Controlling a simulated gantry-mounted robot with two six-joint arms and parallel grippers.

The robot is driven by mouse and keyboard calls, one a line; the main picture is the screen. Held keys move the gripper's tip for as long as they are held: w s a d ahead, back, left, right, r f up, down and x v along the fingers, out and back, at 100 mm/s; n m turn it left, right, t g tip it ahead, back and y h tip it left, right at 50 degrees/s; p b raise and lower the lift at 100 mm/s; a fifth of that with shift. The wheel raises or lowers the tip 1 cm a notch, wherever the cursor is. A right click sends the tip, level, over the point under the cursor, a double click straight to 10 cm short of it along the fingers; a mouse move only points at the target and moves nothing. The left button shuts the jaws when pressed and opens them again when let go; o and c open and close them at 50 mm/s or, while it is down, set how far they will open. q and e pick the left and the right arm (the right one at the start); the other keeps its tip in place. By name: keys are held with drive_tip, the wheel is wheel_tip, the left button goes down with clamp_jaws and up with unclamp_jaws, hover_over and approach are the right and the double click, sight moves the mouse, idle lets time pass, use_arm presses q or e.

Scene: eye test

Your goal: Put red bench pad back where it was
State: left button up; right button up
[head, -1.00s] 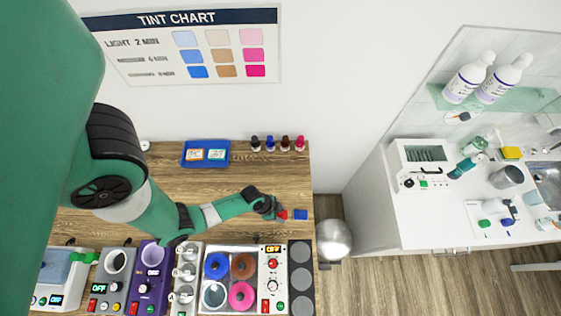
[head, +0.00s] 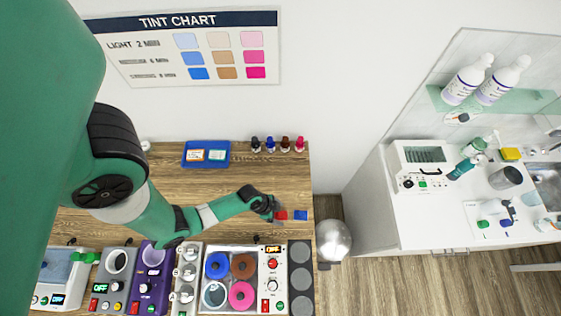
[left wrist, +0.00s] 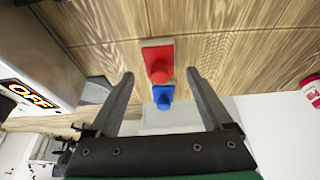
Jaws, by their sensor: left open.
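The red bench pad (head: 281,215) lies on the wooden bench, just left of a blue pad (head: 300,215). In the left wrist view the red pad (left wrist: 158,62) shows a round red knob on a flat base, in line with the gap between my fingertips. The blue pad (left wrist: 163,97) appears between the fingers in that picture. My left gripper (head: 275,211) is right beside the red pad on its left. In the wrist view my left gripper (left wrist: 160,78) is open, with nothing held between its fingers. My right gripper is not in view.
A blue tray (head: 206,164) with small items and several small bottles (head: 270,144) stand at the back. Devices, including a panel with colored discs (head: 243,265), line the front. A silver sphere (head: 333,240) is beyond the bench's right edge. Bare wood lies behind the pads.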

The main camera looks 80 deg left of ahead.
use_arm(q)
drive_tip(key=p+v, duration=0.1)
drive_tip(key=v, duration=0.4)
drive_tip(key=p+v, duration=0.5)
drive_tip(key=shift+r, duration=0.1)
